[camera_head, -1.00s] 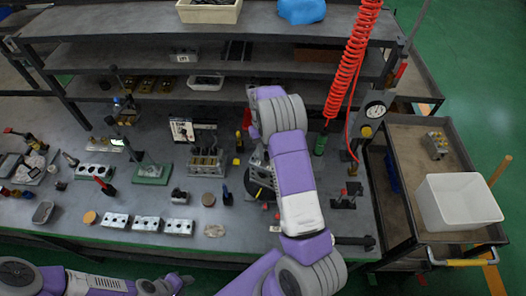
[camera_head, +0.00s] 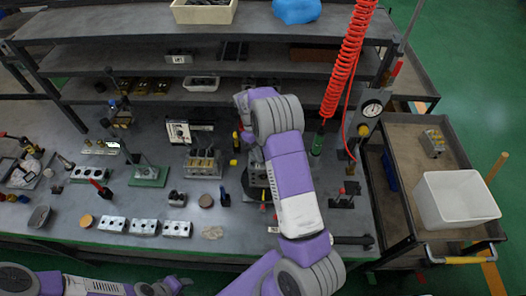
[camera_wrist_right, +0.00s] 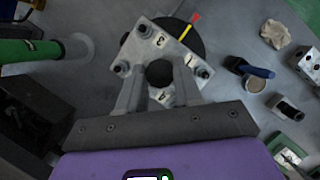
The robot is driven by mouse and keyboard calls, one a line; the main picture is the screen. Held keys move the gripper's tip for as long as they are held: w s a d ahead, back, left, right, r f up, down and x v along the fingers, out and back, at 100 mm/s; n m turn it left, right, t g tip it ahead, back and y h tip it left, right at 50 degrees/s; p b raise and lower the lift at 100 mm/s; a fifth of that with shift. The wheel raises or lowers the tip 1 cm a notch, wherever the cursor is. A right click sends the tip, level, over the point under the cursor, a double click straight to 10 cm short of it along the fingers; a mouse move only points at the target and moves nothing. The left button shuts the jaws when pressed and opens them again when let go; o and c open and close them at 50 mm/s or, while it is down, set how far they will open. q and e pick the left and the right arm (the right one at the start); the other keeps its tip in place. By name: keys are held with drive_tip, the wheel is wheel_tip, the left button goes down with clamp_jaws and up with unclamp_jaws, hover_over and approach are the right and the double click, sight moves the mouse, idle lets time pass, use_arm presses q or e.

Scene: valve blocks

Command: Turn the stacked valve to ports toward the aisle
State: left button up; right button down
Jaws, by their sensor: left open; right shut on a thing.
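The valve block (camera_wrist_right: 148,46) is a grey metal piece with corner bolts and number and letter labels, seen from above in the right wrist view. It sits over a dark round disc (camera_wrist_right: 196,38) with a yellow and red pointer. My right gripper (camera_wrist_right: 159,92) is shut on the valve block, its fingers either side of a dark round part in the middle. In the head view my right arm hides most of the valve block (camera_head: 257,173) and the right gripper. My left gripper (camera_head: 181,283) is open and empty at the bottom left, in front of the bench.
Silver port blocks (camera_head: 144,227) and a manifold (camera_head: 203,163) stand on the bench left of the valve. A red coiled hose (camera_head: 346,65) and a gauge (camera_head: 372,108) are to the right. A white bin (camera_head: 455,198) stands on the right cart.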

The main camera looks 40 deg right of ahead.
drive_tip(key=c, duration=0.8)
unclamp_jaws()
drive_tip(key=v, duration=0.7)
drive_tip(key=shift+w+r, duration=0.1)
drive_tip(key=shift+r, duration=0.25)
